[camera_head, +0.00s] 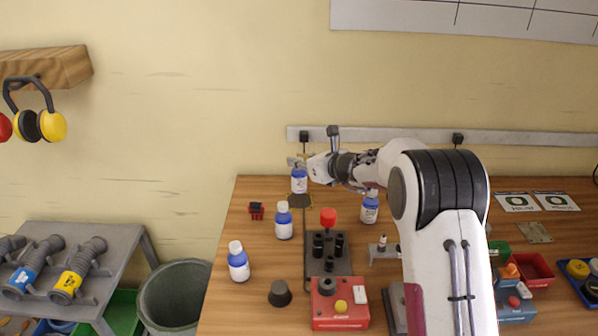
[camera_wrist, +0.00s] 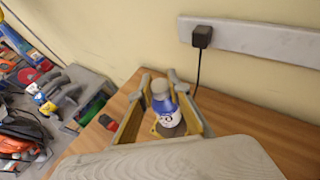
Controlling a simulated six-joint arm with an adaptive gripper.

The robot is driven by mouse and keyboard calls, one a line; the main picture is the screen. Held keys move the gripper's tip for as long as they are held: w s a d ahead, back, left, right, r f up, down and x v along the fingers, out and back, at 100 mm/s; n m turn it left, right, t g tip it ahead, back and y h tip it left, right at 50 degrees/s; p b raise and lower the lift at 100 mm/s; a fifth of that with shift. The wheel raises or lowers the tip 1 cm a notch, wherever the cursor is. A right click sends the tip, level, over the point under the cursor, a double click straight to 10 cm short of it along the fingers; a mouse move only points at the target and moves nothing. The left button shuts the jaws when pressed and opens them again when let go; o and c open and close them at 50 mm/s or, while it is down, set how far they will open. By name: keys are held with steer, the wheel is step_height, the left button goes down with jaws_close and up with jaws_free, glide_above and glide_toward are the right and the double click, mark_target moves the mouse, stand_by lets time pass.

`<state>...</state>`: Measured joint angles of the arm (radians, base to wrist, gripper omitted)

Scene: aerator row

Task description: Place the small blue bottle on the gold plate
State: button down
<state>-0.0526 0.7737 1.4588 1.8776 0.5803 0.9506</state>
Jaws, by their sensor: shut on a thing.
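My gripper (camera_head: 299,166) is at the back left of the table, shut on a small blue bottle (camera_head: 299,184) with a white cap. In the wrist view the bottle (camera_wrist: 166,108) stands upright between the two fingers (camera_wrist: 160,82). A flat gold-brown plate (camera_head: 301,203) lies on the table directly under the held bottle. Its gold edge (camera_wrist: 156,131) shows below the bottle in the wrist view, with a dark patch beside it. I cannot tell whether the bottle's base touches the plate.
Similar blue bottles stand nearby (camera_head: 283,221), at the left front (camera_head: 238,262) and right (camera_head: 370,207). A small red object (camera_head: 256,211) sits left of the plate.

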mark_target(303, 172)
steer(key=shift+f, duration=1.8)
steer(key=shift+f, duration=0.15)
steer(key=c, duration=1.9)
jaws_free()
steer(key=shift+d, duration=0.1)
steer(key=v, duration=1.2)
